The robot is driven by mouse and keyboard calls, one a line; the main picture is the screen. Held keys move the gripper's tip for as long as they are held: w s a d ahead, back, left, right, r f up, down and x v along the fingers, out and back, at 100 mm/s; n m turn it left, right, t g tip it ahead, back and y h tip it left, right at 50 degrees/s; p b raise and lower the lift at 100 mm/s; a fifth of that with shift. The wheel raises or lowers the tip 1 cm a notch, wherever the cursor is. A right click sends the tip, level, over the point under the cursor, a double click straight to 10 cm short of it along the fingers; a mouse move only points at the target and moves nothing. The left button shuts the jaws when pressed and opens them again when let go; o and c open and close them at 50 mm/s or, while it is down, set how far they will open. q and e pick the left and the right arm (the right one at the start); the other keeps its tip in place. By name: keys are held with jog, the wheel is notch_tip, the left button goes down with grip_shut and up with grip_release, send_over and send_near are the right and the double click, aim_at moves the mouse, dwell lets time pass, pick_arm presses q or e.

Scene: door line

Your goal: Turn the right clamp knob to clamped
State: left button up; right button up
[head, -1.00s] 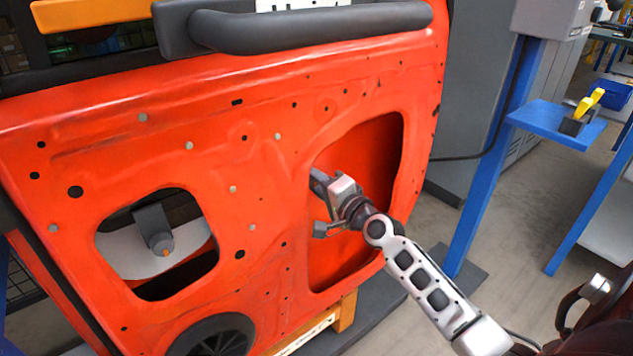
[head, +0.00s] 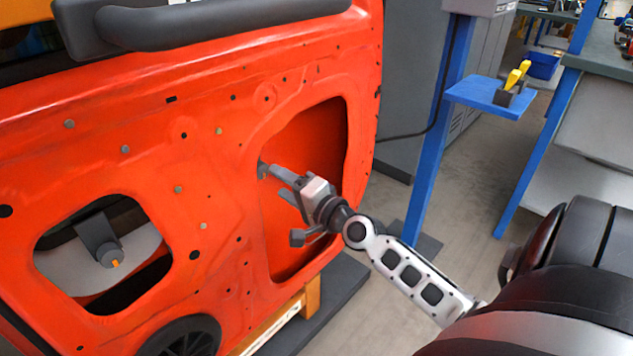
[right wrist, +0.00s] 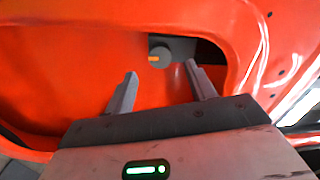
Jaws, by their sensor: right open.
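The right clamp knob (right wrist: 160,53) is round and grey with an orange mark. In the right wrist view it shows through the door opening, beyond my fingertips and between them in the picture. The orange mark lies roughly level there. My right gripper (head: 291,216) is open and empty at the right opening of the red door panel (head: 225,150). Its two spread fingers also show in the right wrist view (right wrist: 163,84), apart from the knob. In the head view I cannot clearly tell the knob from the grey parts around the gripper. My left gripper is out of view.
Another grey knob (head: 110,256) with an orange mark sits in the door's left opening. The opening's red rim surrounds my right gripper closely. A blue post (head: 432,150) with a small shelf (head: 488,96) stands right of the door. A dark handle bar (head: 230,28) crosses the top.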

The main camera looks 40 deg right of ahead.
pick_arm(q)
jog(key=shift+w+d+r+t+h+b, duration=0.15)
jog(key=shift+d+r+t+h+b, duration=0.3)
jog(key=shift+b, duration=0.45)
pick_arm(e)
jog(key=s, duration=1)
jog(key=shift+d, duration=0.4)
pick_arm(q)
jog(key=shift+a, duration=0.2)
pick_arm(e)
jog(key=shift+w, duration=0.1)
